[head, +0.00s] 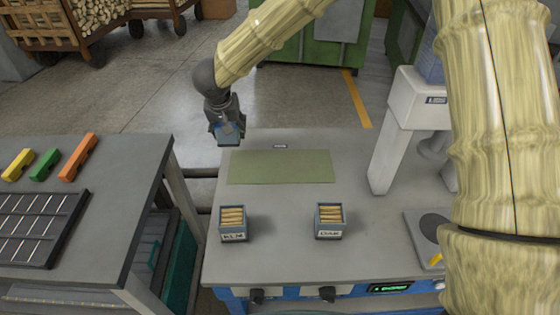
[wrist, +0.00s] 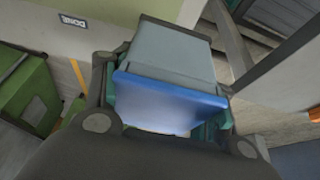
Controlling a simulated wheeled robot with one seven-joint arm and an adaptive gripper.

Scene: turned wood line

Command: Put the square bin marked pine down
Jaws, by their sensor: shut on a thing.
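My gripper (head: 227,126) is shut on a small blue-grey bin (head: 229,138), held over the back left corner of the workbench, left of the green mat (head: 280,167). In the wrist view the held bin (wrist: 168,100) sits between both fingers, with a bright blue face toward the camera. No marking on it can be read in either view. Two similar square bins holding wooden pieces stand on the bench in front of the mat: one labelled ELM (head: 233,222) and one that seems to read OAK (head: 329,220).
A small label (head: 280,146) lies behind the mat; it reads DONE in the wrist view (wrist: 72,20). A white machine (head: 395,130) and a scale-like plate (head: 432,226) stand on the right. A gap separates the left table (head: 120,200), which holds coloured blocks and a black rack. The mat is bare.

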